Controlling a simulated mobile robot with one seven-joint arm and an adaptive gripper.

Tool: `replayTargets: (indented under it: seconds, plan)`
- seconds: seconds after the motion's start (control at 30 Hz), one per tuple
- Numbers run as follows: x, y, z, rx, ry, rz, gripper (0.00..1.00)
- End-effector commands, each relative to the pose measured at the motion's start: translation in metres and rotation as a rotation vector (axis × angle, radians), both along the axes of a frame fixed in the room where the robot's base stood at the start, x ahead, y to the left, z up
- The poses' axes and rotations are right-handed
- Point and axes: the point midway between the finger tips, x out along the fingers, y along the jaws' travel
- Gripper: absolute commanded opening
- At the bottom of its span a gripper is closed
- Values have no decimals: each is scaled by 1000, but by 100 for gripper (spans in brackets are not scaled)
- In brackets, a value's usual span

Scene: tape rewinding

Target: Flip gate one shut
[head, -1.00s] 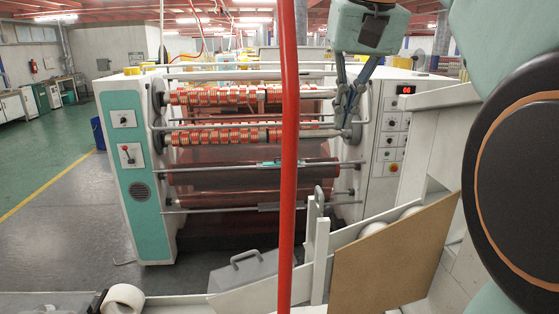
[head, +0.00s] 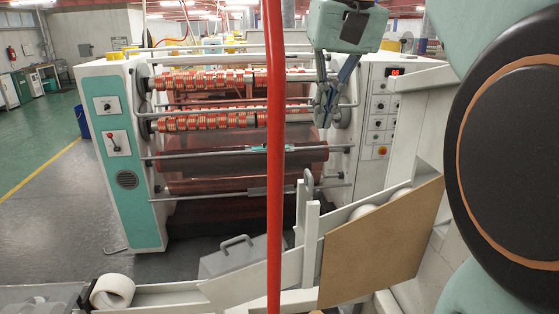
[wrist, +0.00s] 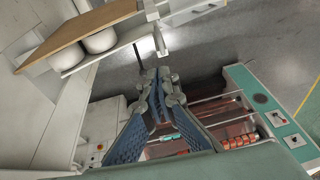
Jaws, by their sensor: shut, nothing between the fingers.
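A white upright flap (head: 311,243) with a grey rounded handle (head: 308,185) stands on the sloping white chute (head: 245,292), left of a brown board. It is the likeliest gate, but no label shows which gate is one. In the wrist view a similar upright piece (wrist: 157,32) shows at the chute's end, above the fingertips in the picture. My gripper (head: 322,118) is shut and empty, pointing down. In the head view it appears above the flap, in front of the rewinding machine, and apart from it.
A red vertical pole (head: 274,200) crosses the head view. The brown board (head: 380,245) partly hides white rolls on the chute. Another white roll (head: 112,291) lies at the lower left. The rewinding machine (head: 130,200) stands behind, with a grey box (head: 240,257) on the floor.

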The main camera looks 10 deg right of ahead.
Motion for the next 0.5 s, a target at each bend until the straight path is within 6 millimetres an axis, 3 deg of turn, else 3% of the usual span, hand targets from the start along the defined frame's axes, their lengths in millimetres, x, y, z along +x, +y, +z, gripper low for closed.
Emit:
replayTargets:
  seconds: [0.27,0.5]
  plan:
    - [14,4,-55,0,3,-1,0]
    - [14,9,-83,-1,1,-1,0]
